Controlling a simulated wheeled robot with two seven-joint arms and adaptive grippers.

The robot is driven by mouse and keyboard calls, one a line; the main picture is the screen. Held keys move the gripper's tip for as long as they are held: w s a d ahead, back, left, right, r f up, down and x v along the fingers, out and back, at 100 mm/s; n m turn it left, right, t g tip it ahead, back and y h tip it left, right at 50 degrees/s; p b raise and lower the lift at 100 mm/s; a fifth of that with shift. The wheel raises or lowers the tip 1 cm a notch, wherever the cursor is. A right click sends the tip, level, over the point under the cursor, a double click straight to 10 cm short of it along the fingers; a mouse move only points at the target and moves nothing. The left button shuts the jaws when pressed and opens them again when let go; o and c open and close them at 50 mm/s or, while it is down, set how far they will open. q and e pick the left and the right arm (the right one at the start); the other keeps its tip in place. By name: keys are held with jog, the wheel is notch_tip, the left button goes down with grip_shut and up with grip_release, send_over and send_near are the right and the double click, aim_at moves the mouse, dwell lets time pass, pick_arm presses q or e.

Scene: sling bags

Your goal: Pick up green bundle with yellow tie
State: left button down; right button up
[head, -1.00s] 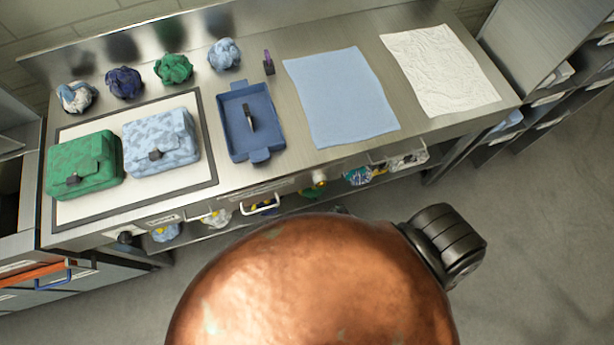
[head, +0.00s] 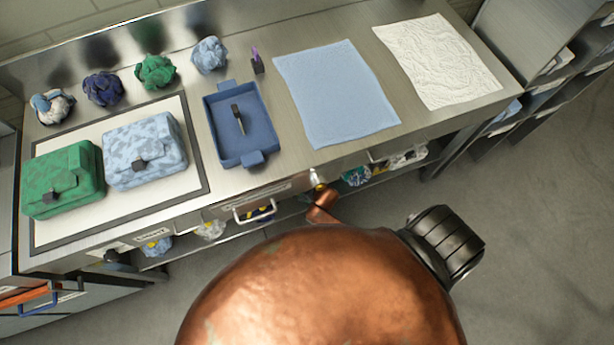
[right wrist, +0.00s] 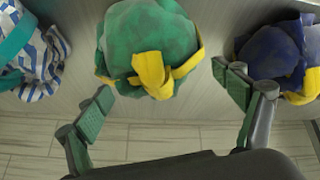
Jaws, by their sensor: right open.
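The green bundle (right wrist: 150,38) with its yellow tie (right wrist: 155,74) shows in the right wrist view, at the top middle, on a metal surface. My right gripper (right wrist: 165,95) is open, its two fingers apart with the bundle just beyond and between their tips, not gripped. In the head view a copper arm part of mine covers the lower shelf around there, and the right gripper is hidden. My left gripper is not in view.
A striped bundle (right wrist: 38,55) with a teal tie and a navy bundle (right wrist: 272,52) with a yellow tie flank the green one closely. On the counter (head: 275,160) are a green bag (head: 62,180), light blue bag (head: 145,150), blue tray (head: 250,135) and cloths (head: 335,95).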

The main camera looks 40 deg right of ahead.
jog(key=w, duration=0.1)
jog(key=w+b, duration=0.1)
jog(key=w+f, duration=0.1)
jog(key=w, duration=0.1)
jog(key=shift+d+f, duration=0.1)
jog(key=shift+d, duration=0.2)
